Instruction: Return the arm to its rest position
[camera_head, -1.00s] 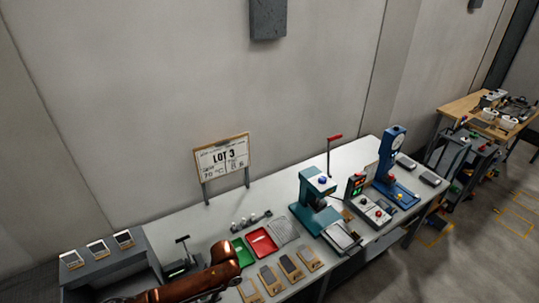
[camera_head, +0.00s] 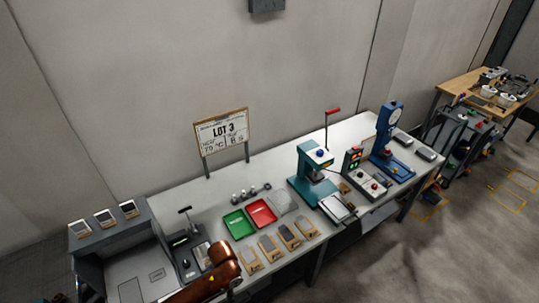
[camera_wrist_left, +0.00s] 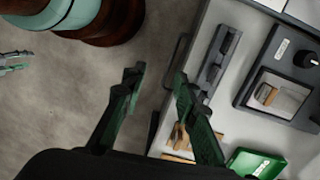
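My left gripper (camera_wrist_left: 158,82) is open in the left wrist view, with dark green fingers apart and nothing between them. It hangs over the grey floor beside the edge of the table (camera_wrist_left: 236,110). In the head view a copper-brown arm link of mine (camera_head: 205,278) comes in at the bottom, over the near edge of the table. Its gripper cannot be made out there.
The white table (camera_head: 285,180) carries a green tray (camera_head: 238,224), a red tray (camera_head: 262,213), a teal press (camera_head: 312,178) and a blue press (camera_head: 388,150). Several wooden-based blocks lie along its near edge. A grey stand (camera_head: 108,233) is at left. Floor at right is open.

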